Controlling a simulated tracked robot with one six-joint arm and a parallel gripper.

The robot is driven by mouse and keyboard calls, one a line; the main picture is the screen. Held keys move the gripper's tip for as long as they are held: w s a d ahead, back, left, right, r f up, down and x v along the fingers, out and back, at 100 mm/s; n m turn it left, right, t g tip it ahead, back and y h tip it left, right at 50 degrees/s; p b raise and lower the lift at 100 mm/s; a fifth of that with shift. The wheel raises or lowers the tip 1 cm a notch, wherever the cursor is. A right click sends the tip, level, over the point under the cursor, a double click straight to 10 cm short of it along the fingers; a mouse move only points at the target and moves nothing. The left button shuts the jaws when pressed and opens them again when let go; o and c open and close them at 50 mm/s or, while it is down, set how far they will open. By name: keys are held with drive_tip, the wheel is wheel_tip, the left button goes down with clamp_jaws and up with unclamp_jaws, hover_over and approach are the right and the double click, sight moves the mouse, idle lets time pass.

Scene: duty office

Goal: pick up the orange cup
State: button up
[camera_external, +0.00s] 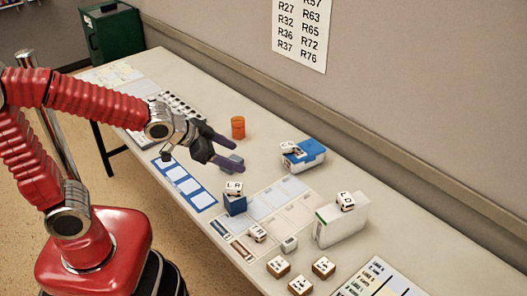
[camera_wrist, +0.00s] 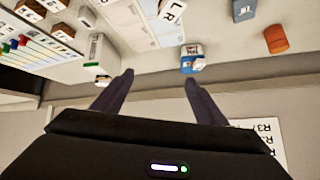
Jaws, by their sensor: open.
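The orange cup (camera_external: 238,128) stands on the table toward its wall side, just beyond my gripper in the external view. In the wrist view the orange cup (camera_wrist: 276,39) is at the upper right, away from my fingers. My gripper (camera_external: 228,152) is above the table, open and empty, its dark fingers spread and pointing right. In the wrist view my gripper (camera_wrist: 158,82) shows its two fingers apart with nothing between them. The cup and my gripper do not appear to touch.
A blue-and-white box (camera_external: 303,154) with a cube on it is right of the cup. A white box (camera_external: 342,221) bears a cube. A blue block (camera_external: 235,204) carries another. The wall runs along the table's back.

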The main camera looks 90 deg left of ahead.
drive_tip(key=a+f+n+y, duration=0.1)
drive_tip(key=a+f+y, duration=0.15)
drive_tip(key=a, duration=0.95)
drive_tip(key=n+t+y, duration=0.3)
drive_tip(key=n+y, duration=0.1)
approach(231, 122)
drive_tip(key=shift+s+d, duration=0.3)
drive_tip(key=shift+s, duration=0.15)
drive_tip(key=shift+w, duration=0.1)
drive_tip(key=shift+x, duration=4.3)
drive_tip(key=shift+a, duration=0.1)
